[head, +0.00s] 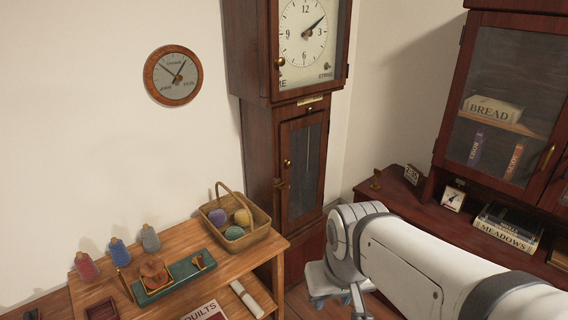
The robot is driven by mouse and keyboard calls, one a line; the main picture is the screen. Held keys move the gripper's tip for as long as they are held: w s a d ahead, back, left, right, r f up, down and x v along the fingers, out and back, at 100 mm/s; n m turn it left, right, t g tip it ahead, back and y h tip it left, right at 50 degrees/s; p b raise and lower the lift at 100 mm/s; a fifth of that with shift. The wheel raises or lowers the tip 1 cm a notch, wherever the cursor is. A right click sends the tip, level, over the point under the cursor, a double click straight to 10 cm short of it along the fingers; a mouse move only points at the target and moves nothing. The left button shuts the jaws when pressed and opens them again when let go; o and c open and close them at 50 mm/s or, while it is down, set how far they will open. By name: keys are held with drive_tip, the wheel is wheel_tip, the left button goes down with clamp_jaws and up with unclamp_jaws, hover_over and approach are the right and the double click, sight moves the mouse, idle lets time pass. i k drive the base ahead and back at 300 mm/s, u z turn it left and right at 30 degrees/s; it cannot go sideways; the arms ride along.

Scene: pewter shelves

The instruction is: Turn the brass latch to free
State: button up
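The tall dark wooden clock (257,130) stands in the corner. Small brass fittings show on it: one beside the dial door (279,62), one on the narrow lower door (287,163), and one low on the dial by the word STRIKE (326,66). I cannot tell which is the latch, and no "free" mark is readable. My arm reaches in from the lower right, with its wrist in front of the clock's foot. My gripper (335,300) shows only partly below the wrist, apart from these fittings. Its fingers are too hidden to tell open from shut.
A wooden shelf unit (262,262) at lower left holds a yarn basket (263,236), several thread cones and a teal-based device (174,283). A round dial (173,75) hangs on the wall. A dark cabinet (452,150) with books stands right. Air before the clock doors is clear.

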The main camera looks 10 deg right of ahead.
sight(283, 183)
drive_tip(key=u, duration=0.1)
drive_tip(key=k, duration=0.85)
drive_tip(key=z, duration=0.1)
drive_tip(key=i, duration=2.25)
drive_tip(key=z, duration=0.1)
